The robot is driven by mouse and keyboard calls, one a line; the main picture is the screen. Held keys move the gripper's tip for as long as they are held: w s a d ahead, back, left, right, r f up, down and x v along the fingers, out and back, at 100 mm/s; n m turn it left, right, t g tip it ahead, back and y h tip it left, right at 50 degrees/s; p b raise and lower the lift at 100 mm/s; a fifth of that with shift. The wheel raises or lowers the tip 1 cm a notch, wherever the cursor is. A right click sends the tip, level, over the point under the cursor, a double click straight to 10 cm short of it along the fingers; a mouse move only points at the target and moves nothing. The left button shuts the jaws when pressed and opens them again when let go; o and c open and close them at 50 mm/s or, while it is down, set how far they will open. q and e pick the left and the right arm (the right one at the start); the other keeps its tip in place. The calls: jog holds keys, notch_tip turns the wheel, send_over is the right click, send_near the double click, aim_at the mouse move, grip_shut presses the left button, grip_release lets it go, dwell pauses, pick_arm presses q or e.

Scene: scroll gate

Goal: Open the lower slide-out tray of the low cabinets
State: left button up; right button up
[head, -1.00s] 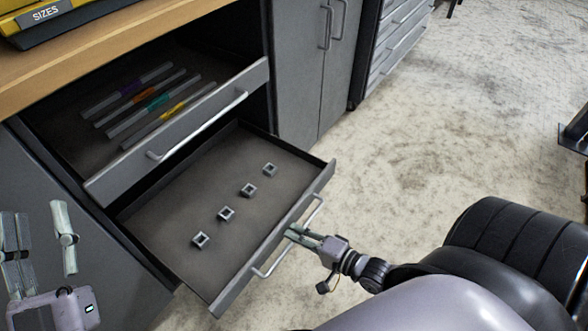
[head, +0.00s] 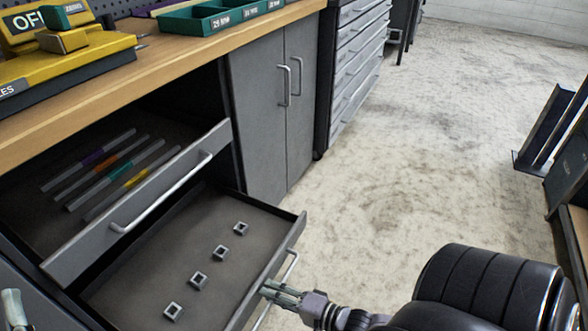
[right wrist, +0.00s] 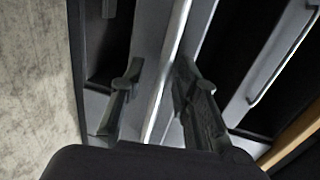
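The lower slide-out tray (head: 205,251) stands pulled out of the low cabinet in the head view. It is dark inside and holds several small square metal pieces (head: 221,252). Its grey front has a bar handle (head: 291,266). My right gripper (head: 268,288) is at this handle. In the right wrist view the pale handle bar (right wrist: 168,75) runs between the two fingers of my right gripper (right wrist: 157,85). The fingers stand apart, with a visible gap on the left side of the bar.
An upper drawer (head: 150,200) above the tray is also out, with several colour-banded rods inside. Closed cabinet doors (head: 275,110) and a drawer stack (head: 355,65) stand farther back. Bare floor (head: 430,150) lies to the right; a dark rack (head: 548,130) stands at the right edge.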

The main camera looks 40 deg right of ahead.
jog(key=v, duration=1.2)
